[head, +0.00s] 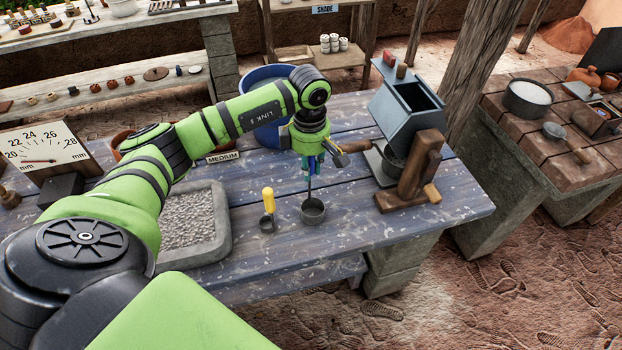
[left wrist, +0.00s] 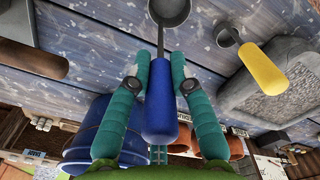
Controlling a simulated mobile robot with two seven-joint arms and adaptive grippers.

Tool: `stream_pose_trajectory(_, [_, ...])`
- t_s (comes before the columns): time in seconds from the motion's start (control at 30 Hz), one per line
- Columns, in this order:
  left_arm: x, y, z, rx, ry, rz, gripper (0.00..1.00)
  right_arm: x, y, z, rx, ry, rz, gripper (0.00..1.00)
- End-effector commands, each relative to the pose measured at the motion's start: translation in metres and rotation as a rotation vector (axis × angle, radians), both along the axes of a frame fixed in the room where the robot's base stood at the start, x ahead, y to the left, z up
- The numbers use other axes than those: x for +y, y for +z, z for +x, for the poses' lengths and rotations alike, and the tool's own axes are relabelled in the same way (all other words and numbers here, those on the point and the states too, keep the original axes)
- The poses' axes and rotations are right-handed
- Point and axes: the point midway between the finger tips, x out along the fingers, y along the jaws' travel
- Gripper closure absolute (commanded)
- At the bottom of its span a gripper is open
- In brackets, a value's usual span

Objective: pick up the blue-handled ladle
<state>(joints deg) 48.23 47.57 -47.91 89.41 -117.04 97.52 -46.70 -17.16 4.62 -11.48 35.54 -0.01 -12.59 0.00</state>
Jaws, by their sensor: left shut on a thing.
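The blue-handled ladle has a grey metal cup, seen in the head view below my left gripper as the ladle (head: 313,212). Its blue handle is mostly hidden there by the fingers. In the left wrist view the blue handle of the ladle (left wrist: 160,105) lies between the two teal fingers, with the cup at the top edge. My left gripper (head: 311,176) points down and is shut on the handle; it also shows in the left wrist view (left wrist: 162,72). I cannot tell whether the cup touches the table. My right gripper is not in view.
A yellow-handled ladle (head: 268,202) stands just left of the cup. A grey tray of pebbles (head: 222,225) lies further left. A blue bucket (head: 245,95) stands behind the gripper. A grey hopper device (head: 405,110) stands right. The blue table's front right is clear.

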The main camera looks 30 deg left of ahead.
Motion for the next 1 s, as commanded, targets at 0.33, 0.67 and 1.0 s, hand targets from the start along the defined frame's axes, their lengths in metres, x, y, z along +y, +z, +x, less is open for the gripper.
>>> stream_pose_trajectory(0.33, [0.0,0.024,0.002,-0.007,-0.001,0.0,1.0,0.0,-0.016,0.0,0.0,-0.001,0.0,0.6])
stream_pose_trajectory(0.67, [-0.045,0.072,-0.035,-0.008,-0.007,-0.001,1.0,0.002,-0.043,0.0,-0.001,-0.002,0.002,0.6])
stream_pose_trajectory(1.0, [-0.085,0.107,-0.069,-0.004,-0.002,0.0,1.0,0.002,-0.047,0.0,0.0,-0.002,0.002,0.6])
